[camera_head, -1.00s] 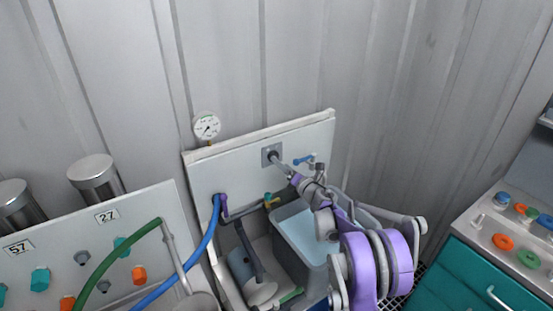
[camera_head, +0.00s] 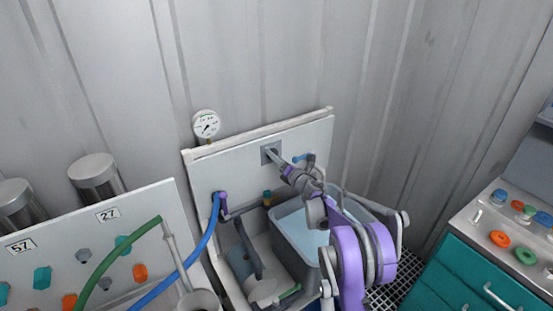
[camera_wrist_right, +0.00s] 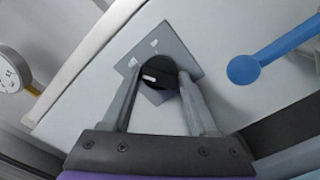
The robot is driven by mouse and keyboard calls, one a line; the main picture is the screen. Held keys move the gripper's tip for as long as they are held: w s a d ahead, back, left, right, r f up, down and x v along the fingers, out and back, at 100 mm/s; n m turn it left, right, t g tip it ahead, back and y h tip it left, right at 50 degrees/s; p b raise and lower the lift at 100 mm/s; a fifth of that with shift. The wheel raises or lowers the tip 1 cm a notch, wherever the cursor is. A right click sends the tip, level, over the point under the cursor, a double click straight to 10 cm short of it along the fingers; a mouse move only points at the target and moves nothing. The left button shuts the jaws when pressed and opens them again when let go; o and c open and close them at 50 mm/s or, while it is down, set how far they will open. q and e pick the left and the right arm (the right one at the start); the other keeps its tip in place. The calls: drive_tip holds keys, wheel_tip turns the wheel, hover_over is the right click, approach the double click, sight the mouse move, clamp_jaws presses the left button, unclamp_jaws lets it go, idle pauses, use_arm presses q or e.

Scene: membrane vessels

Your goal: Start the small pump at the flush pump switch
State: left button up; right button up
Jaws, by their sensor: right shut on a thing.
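The flush pump switch is a black round knob (camera_wrist_right: 158,76) with a white mark, on a grey square plate (camera_wrist_right: 187,66) on the white panel (camera_head: 240,170). In the head view the switch plate (camera_head: 265,150) is partly covered by my gripper. My right gripper (camera_wrist_right: 155,85) has its two fingers on either side of the knob and is shut on it. It also shows in the head view (camera_head: 273,155), reaching up to the plate. The small pump cannot be made out for certain. My left gripper is not in view.
A blue-handled lever (camera_wrist_right: 262,62) sits right of the switch. A pressure gauge (camera_head: 206,124) stands above the panel's left end. A grey tub (camera_head: 285,248) of pale liquid is below, with a blue hose (camera_head: 198,250) to its left. A teal cabinet (camera_head: 455,280) stands at right.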

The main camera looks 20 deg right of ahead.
drive_tip(key=shift+c, duration=1.1)
drive_tip(key=shift+m+b, duration=3.95)
drive_tip(key=shift+m, duration=1.95)
drive_tip(key=o, duration=1.3)
drive_tip(key=shift+o, duration=0.2)
drive_tip(key=shift+s, duration=0.1)
